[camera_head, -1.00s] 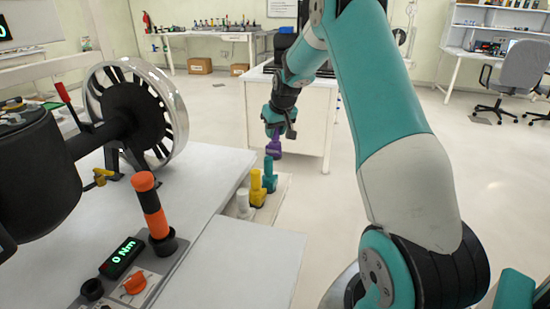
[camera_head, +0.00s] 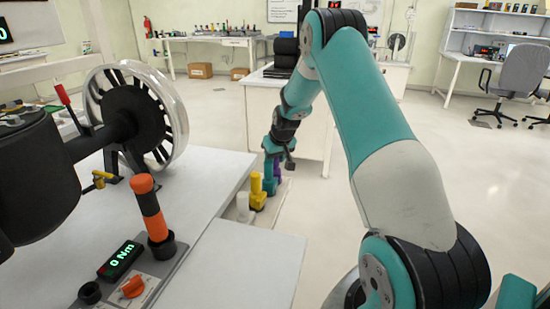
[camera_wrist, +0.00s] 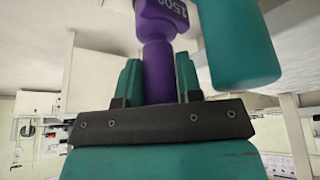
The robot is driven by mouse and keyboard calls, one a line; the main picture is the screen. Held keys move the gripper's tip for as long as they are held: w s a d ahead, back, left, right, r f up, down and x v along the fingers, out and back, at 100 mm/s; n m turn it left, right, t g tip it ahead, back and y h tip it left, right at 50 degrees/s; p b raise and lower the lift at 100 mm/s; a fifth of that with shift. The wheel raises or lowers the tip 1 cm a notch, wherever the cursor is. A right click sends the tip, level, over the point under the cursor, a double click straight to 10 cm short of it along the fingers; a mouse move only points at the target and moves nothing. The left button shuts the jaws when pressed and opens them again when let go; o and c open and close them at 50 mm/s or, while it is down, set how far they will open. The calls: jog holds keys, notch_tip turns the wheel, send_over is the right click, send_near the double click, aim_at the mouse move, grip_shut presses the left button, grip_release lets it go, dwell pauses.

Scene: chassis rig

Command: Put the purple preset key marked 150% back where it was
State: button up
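The purple key marked 150% (camera_wrist: 160,60) is upright between the two teal fingers of my gripper (camera_wrist: 160,85), which is shut on its shaft. In the head view the purple key (camera_head: 279,169) shows only in part, below my gripper (camera_head: 279,156) and close to the teal key (camera_head: 269,180). In the wrist view the teal key (camera_wrist: 237,45) stands just right of the purple one. A yellow key (camera_head: 257,191) and a white key (camera_head: 243,202) continue the row toward the camera. The foot of the purple key is hidden, so I cannot tell whether it is seated.
The row stands on a pale ledge (camera_head: 283,196) beside the white bench (camera_head: 210,168). A black-hubbed wheel (camera_head: 140,115), an orange-black handle (camera_head: 150,208) and a display reading 0 Nm (camera_head: 121,260) are at the left. A white cabinet (camera_head: 300,120) stands behind the row.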

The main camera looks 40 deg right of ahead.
jog(key=o, duration=0.3)
jog(key=shift+o, duration=0.2)
jog(key=v, duration=1.2)
jog(key=s+a+r+n+g+y, duration=0.15)
jog(key=s+a+r, duration=0.25)
jog(key=a, duration=0.9)
jog(key=s+a+r+n+t+y, duration=0.1)
jog(key=s+a+r+n+y, duration=0.2)
jog(key=a, duration=1)
jog(key=s+a+n+g, duration=0.1)
jog(key=s+a, duration=0.3)
jog(key=s, duration=0.3)
jog(key=s+a+r+n+g, duration=0.1)
jog(key=s+a, duration=0.3)
jog(key=s, duration=0.4)
jog(key=s+a+n+g, duration=0.2)
jog(key=s+a+n, duration=0.1)
jog(key=s+a, duration=0.2)
jog(key=s+y, duration=0.1)
jog(key=s, duration=0.1)
jog(key=shift+s+r+p, duration=0.25)
jog(key=shift+s+p, duration=0.05)
jog(key=shift+p, duration=0.05)
